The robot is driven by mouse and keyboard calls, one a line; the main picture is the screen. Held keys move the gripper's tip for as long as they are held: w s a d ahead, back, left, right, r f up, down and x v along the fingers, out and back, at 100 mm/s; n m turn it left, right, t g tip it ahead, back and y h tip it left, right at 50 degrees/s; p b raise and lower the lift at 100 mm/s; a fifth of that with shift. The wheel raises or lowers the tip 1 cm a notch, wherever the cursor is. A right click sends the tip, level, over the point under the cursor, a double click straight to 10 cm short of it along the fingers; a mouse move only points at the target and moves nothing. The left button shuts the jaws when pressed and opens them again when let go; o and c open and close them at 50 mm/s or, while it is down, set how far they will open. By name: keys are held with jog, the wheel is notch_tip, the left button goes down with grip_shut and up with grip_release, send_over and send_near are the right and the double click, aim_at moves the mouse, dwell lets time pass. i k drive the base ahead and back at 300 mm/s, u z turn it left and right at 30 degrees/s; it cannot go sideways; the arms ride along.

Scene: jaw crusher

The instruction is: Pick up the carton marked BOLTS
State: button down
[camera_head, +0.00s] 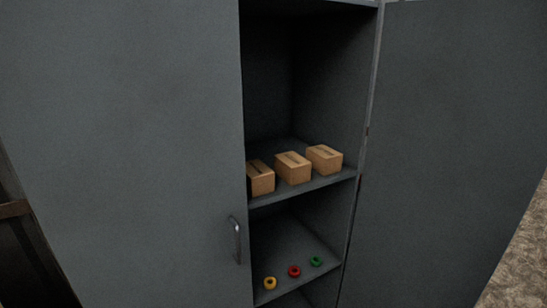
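Three brown cardboard cartons stand in a row on a shelf of a grey cabinet in the head view. The left carton (261,178) is partly hidden behind the cabinet's left door. The middle carton (293,168) and the right carton (324,159) show fully. Each has a darker strip on top. No lettering is readable at this size, so I cannot tell which carton is marked BOLTS. My gripper is not in view.
The cabinet's left door (130,150) covers the left part of the opening and has a metal handle (236,240). The right door (440,150) stands open. On the lower shelf lie a yellow ring (270,288), a red ring (294,275) and a green ring (316,266).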

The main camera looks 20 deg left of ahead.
aim_at(326, 161)
jog(key=u, duration=0.25)
jog(key=i, duration=0.85)
jog(key=u, duration=0.7)
jog(key=i, duration=0.45)
jog(key=u, duration=0.3)
jog(key=k, duration=1.3)
jog(key=z, duration=0.35)
jog(key=i, duration=0.95)
jog(key=z, duration=0.3)
